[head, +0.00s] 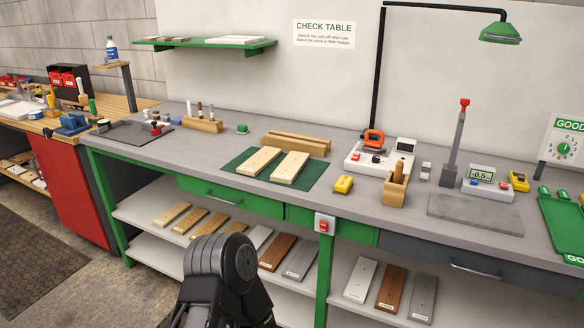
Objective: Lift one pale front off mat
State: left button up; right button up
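Two pale wooden fronts, a left one (259,161) and a right one (290,167), lie flat side by side on a dark green mat (236,169) in the middle of the grey table. A narrow gap separates them, and each has small dark marks on its top. Neither of my grippers is in view. Only a black part of one of my arms shows at the bottom, in front of the table and below the mat.
A wooden rail (297,143) lies behind the mat. A yellow block (344,185) stands right of it, near a white device (372,160) and a wooden holder (394,190). A green cup (242,129) stands behind left. Sample boards (276,252) lie on the shelf below.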

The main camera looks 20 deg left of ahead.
aim_at(287, 172)
jog(key=i+j, duration=0.15)
jog(key=i, duration=0.2)
jog(key=i+j, duration=0.15)
jog(key=i, duration=0.25)
jog(key=i+j, duration=0.15)
jog(key=i, duration=0.2)
jog(key=u, duration=1.85)
